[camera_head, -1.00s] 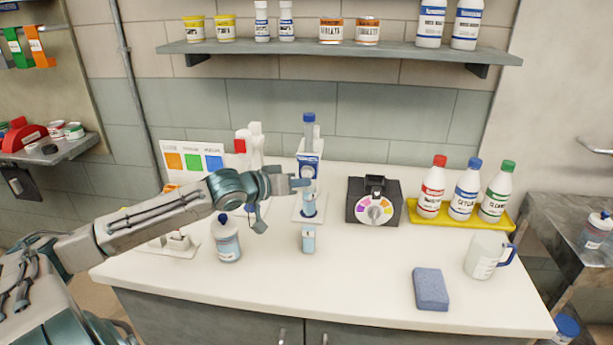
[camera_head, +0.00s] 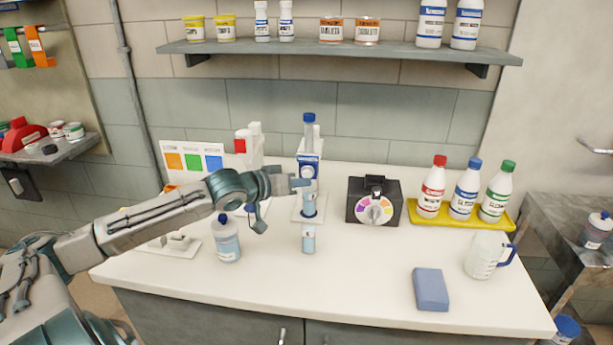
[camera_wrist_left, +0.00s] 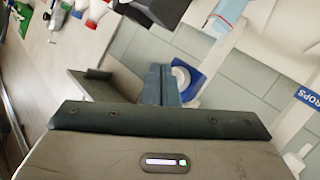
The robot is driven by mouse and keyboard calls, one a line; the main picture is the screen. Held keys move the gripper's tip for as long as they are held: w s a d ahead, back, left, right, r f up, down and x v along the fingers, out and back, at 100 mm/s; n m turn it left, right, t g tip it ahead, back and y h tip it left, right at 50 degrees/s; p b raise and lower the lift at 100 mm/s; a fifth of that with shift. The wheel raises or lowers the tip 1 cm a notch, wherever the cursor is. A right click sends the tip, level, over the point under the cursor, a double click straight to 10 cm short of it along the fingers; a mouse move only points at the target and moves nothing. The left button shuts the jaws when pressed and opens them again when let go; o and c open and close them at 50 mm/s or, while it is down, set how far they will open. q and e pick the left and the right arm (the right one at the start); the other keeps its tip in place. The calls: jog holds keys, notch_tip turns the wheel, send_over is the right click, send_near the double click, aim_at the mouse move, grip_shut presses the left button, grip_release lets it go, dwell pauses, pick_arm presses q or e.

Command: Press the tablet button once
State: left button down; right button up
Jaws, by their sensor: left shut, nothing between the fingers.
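A slim white-and-blue dispenser (camera_head: 309,166) stands upright at the middle of the counter, with a blue-capped clear tube (camera_head: 309,130) on top. A white round button in a blue surround (camera_wrist_left: 181,78) shows in the left wrist view, partly covered by my fingers. I cannot read a label on it. My left gripper (camera_head: 300,183) is shut and empty, its tips at the dispenser's front. In the left wrist view the fingertips (camera_wrist_left: 158,80) lie right beside the button; I cannot tell whether they touch it. My right gripper is not in view.
A small clear cup (camera_head: 309,239) stands in front of the dispenser. A blue-capped bottle (camera_head: 227,240) stands below my left forearm. A black box with a coloured dial (camera_head: 375,210) is right of the dispenser. A yellow tray (camera_head: 425,219) holds bottles.

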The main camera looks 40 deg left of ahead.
pick_arm(q)
jog(key=shift+w+a, duration=0.1)
jog(key=shift+w, duration=0.05)
jog(key=shift+w+a, duration=0.1)
jog(key=shift+w, duration=0.15)
dwell(0.5)
